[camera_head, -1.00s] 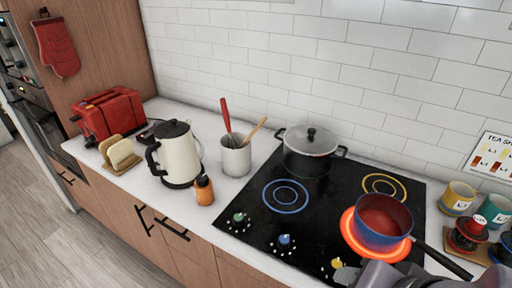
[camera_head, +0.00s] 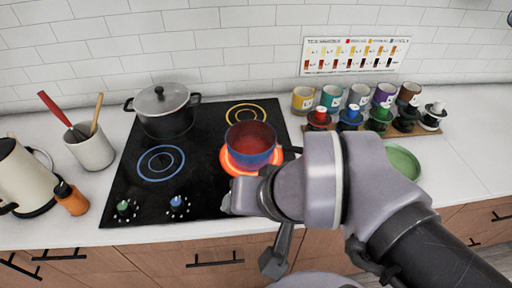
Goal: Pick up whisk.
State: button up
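I cannot make out a whisk for certain. A white utensil crock (camera_head: 92,151) stands on the counter at the left, left of the cooktop. It holds a red-handled utensil (camera_head: 56,108) and a wooden-handled one (camera_head: 97,112); their lower ends are hidden inside the crock. My arm reaches in from the lower right over the front of the counter. My gripper (camera_head: 274,262) seems to be the dark grey part hanging low before the cabinet fronts, right of the crock and well apart from it. Its fingers cannot be made out.
A black cooktop (camera_head: 205,185) bears a lidded pot (camera_head: 164,112) and a blue-red saucepan (camera_head: 250,143) on a glowing burner. A kettle (camera_head: 22,180) and an orange bottle (camera_head: 72,199) stand left. Cups (camera_head: 303,99), several small stands and a green plate (camera_head: 403,161) are right.

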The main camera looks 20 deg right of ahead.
aim_at(49, 102)
jog(key=i+j, duration=0.1)
jog(key=j, duration=0.25)
jog(key=i+j+u, duration=0.1)
jog(key=j, duration=0.3)
jog(key=i+j, duration=0.15)
jog(key=j, duration=0.2)
jog(key=i+j, duration=0.15)
jog(key=j, duration=0.2)
jog(key=u, duration=0.05)
